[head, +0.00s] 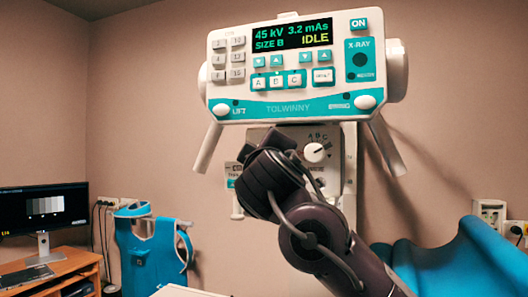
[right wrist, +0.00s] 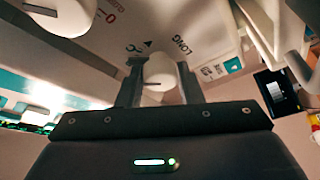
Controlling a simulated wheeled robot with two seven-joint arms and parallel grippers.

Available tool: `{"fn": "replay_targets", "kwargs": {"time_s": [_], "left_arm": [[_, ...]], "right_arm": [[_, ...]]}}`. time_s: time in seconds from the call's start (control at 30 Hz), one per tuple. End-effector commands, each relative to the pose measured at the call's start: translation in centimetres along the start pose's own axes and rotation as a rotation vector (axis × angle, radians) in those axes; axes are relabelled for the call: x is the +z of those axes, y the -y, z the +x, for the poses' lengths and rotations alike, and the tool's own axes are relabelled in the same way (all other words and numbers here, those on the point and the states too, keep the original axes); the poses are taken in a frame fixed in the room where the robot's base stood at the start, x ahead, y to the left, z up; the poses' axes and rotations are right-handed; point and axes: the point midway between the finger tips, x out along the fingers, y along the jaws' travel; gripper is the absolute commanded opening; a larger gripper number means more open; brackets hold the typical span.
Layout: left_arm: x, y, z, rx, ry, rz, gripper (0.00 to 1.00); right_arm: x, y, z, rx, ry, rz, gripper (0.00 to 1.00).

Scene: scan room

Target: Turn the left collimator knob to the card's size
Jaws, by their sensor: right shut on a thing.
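The X-ray unit's collimator (head: 340,170) hangs below the white and teal console (head: 295,107). A white knob (head: 314,152) with letters around it shows on the collimator's right in the head view. My right gripper (right wrist: 159,82) is shut on another white knob (right wrist: 159,70), its fingers on either side, beside a "LONG" mark; in the head view my gripper and arm hide this knob. The lettered knob also shows at the upper left in the right wrist view (right wrist: 68,14). The console's screen (head: 291,36) reads SIZE B and IDLE. My left gripper is out of view.
White handles (head: 208,148) slant down on both sides of the console. A small label with a teal patch (head: 233,170) shows left of my gripper, too small to read. A monitor (head: 45,208) and a blue apron (head: 150,240) stand at left; a blue cover (head: 450,262) lies at right.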

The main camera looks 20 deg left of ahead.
Motion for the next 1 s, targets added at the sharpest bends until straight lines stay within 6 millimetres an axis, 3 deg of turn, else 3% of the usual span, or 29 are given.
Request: {"fn": "replay_targets", "kwargs": {"time_s": [0.4, 0.93, 0.97, 1.0], "left_arm": [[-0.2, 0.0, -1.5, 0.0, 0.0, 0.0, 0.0], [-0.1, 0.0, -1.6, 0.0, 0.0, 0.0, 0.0], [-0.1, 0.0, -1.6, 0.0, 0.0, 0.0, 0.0], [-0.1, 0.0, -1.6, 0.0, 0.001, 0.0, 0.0]], "right_arm": [[-0.1, -0.2, 0.0, -0.069, 0.006, -0.16, 0.1], [-0.1, -0.1, 0.0, -0.077, 0.007, -0.179, 0.1], [-0.1, -0.1, 0.0, -0.077, 0.007, -0.179, 0.37], [-0.1, -0.1, 0.0, -0.077, 0.007, -0.179, 0.42]]}}
